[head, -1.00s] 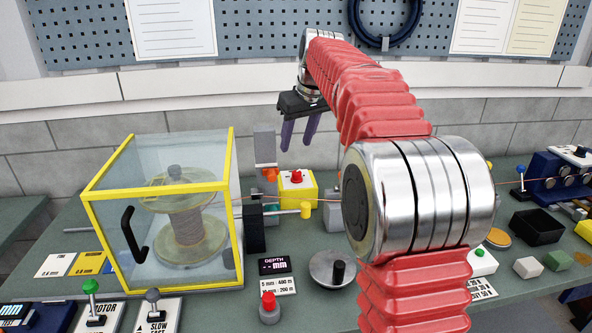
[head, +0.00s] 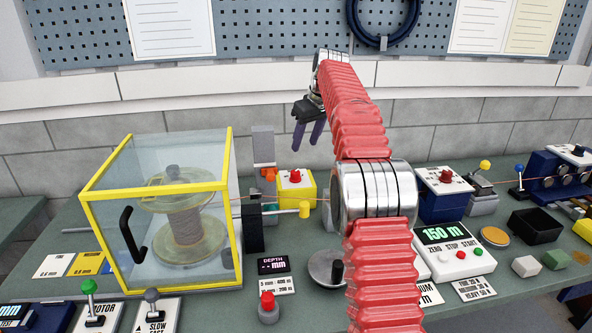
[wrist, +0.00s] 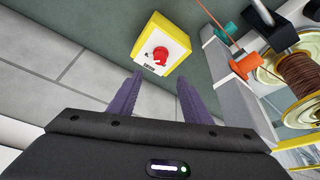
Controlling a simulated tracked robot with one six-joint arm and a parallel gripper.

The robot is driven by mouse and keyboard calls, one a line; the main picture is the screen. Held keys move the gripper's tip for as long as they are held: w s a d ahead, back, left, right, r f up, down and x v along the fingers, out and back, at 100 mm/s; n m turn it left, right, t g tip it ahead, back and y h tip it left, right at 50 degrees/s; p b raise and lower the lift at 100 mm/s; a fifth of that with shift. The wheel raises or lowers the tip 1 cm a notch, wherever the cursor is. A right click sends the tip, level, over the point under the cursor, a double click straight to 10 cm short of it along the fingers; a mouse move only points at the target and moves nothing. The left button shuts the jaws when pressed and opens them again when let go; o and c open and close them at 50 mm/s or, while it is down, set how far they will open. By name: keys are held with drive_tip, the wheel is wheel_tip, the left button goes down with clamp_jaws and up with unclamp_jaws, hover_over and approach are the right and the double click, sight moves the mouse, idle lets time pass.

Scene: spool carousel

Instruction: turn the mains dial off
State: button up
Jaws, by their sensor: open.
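In the wrist view the red knob (wrist: 160,56) sits on a white face with small dark lettering, which I cannot read, inside the yellow box's border (wrist: 178,28). My gripper (head: 305,146) hangs above and behind the box in the head view, its two purple fingers apart and empty. In the wrist view my gripper (wrist: 158,82) points towards the box, with the knob beyond the fingertips and not touched.
The clear spool case (head: 232,190) stands left of the box. A yellow-tipped lever (head: 304,209) and an orange part (head: 268,174) are close by. A crank disc (head: 326,268) and a counter reading 150 m (head: 446,234) stand nearer. The wall is behind.

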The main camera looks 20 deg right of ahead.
sight(295, 172)
drive_tip(key=x, duration=1.4)
drive_tip(key=shift+r, duration=0.1)
drive_tip(key=shift+c, duration=0.2)
drive_tip(key=c, duration=0.9)
drive_tip(key=shift+a, duration=0.1)
drive_tip(key=shift+c, duration=0.4)
